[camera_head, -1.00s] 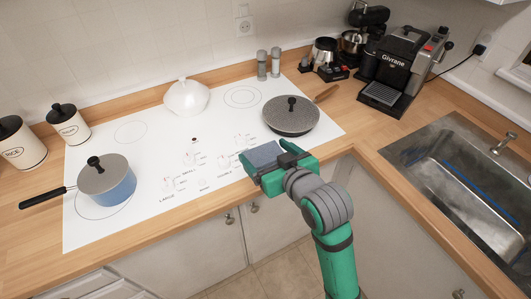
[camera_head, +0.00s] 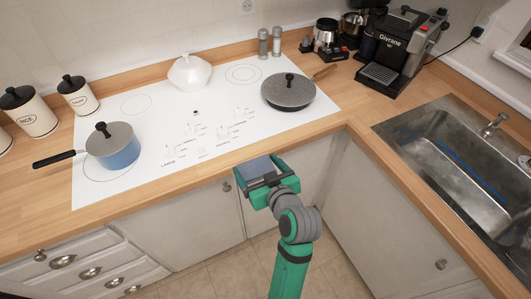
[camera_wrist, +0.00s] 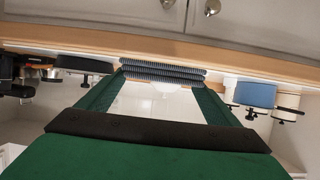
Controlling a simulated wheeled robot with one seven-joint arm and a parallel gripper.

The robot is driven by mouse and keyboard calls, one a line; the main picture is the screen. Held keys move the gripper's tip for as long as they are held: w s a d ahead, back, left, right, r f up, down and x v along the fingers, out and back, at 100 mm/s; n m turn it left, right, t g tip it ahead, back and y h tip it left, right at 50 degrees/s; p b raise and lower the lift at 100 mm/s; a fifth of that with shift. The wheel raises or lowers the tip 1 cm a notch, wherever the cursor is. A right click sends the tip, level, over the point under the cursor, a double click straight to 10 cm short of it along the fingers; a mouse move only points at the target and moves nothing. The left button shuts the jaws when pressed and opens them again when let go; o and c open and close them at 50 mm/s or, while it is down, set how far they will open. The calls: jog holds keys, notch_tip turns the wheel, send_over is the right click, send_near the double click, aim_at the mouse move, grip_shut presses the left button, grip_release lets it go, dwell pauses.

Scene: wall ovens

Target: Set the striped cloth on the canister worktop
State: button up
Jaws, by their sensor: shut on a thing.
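The striped cloth (camera_head: 257,168) is a folded blue-grey pad. It sits between the fingertips of my gripper (camera_head: 264,176), which is shut on it just in front of the counter's front edge. In the wrist view the cloth (camera_wrist: 163,72) shows as a stack of ribbed layers pinched between the two green fingers (camera_wrist: 162,78). The canister worktop (camera_head: 35,185) is the wooden counter left of the hob, with white, black-lidded canisters (camera_head: 78,96) at its back.
The white hob (camera_head: 215,165) lies between, carrying a blue pot (camera_head: 120,152) with its handle pointing left, a lidded pan (camera_head: 288,92) and a white lidded pot (camera_head: 188,72). A coffee machine (camera_head: 398,50) and sink (camera_head: 450,150) stand right. The worktop's front left is clear.

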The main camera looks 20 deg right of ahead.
jog(key=a+f, duration=0.5)
jog(key=f, duration=0.7)
jog(key=s+a+f, duration=0.1)
jog(key=a+f, duration=0.5)
jog(key=f, duration=0.7)
jog(key=s+a+f, duration=0.1)
jog(key=a+f, duration=0.5)
jog(key=f, duration=0.7)
jog(key=shift+f, duration=0.2)
